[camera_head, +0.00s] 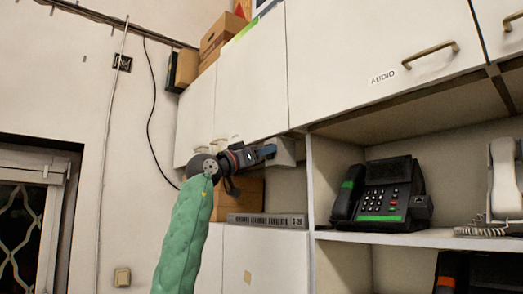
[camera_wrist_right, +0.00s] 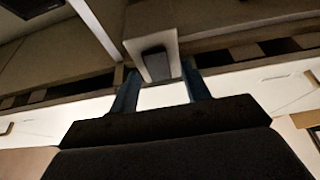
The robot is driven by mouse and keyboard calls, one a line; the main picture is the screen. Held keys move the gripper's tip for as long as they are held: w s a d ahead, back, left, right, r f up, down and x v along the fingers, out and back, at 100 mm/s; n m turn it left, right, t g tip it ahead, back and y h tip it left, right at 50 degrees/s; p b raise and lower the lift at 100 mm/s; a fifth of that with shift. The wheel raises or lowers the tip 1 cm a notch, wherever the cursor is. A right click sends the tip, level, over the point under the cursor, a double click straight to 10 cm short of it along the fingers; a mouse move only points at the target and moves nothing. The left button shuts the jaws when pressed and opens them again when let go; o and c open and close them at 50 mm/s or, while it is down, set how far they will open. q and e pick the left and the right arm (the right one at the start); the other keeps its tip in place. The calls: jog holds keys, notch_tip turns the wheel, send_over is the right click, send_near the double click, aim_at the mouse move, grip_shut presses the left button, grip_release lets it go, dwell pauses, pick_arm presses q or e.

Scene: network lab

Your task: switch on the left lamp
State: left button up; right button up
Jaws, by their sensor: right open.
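A small pale box (camera_head: 285,152), which looks like the lamp housing, is fixed under the wall cabinets, left of the shelf upright. In the right wrist view it is a pale block with a dark rocker-like switch (camera_wrist_right: 154,64) on its face. My right gripper (camera_head: 268,151) reaches up to the box from the left. In the right wrist view its two blue fingers (camera_wrist_right: 160,80) are apart, one on each side of the box's lower end. Nothing is gripped, and contact cannot be told. No glow shows at the box. My left gripper is out of view.
White cabinet doors (camera_head: 250,95) hang directly above my right gripper. A cardboard box (camera_head: 250,196) and a flat grey rack device (camera_head: 267,220) sit below it. A black phone (camera_head: 382,195) and a pale phone (camera_head: 504,180) stand on the shelf at right.

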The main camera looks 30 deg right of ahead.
jog(key=shift+c, duration=0.2)
jog(key=c, duration=0.9)
jog(key=shift+r+y+b, duration=0.25)
jog(key=shift+y+b, duration=0.05)
jog(key=shift+y, duration=0.55)
jog(key=shift+r+y+b, duration=0.2)
jog(key=shift+y+b, duration=0.05)
jog(key=shift+y, duration=0.6)
jog(key=shift+c, duration=0.2)
jog(key=o, duration=1)
jog(key=shift+a+f, duration=0.1)
